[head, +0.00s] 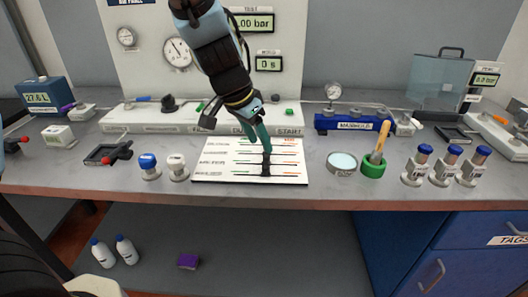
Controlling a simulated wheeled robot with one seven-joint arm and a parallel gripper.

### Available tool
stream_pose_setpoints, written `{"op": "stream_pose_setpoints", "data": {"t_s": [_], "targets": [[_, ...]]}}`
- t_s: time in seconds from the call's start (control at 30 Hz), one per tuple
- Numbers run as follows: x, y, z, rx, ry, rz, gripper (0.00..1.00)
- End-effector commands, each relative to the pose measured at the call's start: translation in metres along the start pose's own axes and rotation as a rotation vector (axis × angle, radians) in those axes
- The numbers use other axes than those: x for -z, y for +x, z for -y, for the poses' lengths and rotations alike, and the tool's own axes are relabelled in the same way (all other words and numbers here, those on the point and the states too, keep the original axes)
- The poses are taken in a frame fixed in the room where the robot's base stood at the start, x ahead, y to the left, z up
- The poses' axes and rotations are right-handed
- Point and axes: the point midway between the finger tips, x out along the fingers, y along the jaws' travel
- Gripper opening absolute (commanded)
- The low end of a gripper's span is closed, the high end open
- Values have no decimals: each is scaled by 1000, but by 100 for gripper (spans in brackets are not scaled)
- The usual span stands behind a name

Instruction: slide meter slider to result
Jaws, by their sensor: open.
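The meter board (211,173) is a white panel lying near the front edge of the bench, with several printed rows and horizontal tracks. A dark slider (266,168) stands on the tracks, right of the board's middle. My gripper (264,147) comes down from above, its teal fingers pointing at the top of the slider. The fingers are open and overlap the slider's upper part in the picture. I cannot tell whether they touch it. The row labels are too small to read, and the fingers hide part of the upper tracks.
Capped bottles (149,168) stand left of the board. A round dish (342,163), a green cup (373,168) with a wooden-handled tool and several blue-capped bottles (441,172) stand right. A long white START strip (170,127) and a blue manifold (345,125) lie behind.

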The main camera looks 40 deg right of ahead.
Motion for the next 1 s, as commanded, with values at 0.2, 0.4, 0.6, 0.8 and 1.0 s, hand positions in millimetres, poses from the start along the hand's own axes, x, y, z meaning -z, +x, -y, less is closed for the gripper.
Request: {"op": "stream_pose_setpoints", "data": {"t_s": [0.2, 0.4, 0.6, 0.8, 1.0], "targets": [[-1, 36, 1, 0, -2, 1, 53], [0, 48, 1, 0, -1, 0, 53], [0, 49, 1, 1, -1, -1, 53], [0, 48, 0, 1, -1, -1, 39], [0, 48, 0, 0, -1, -1, 17]]}}
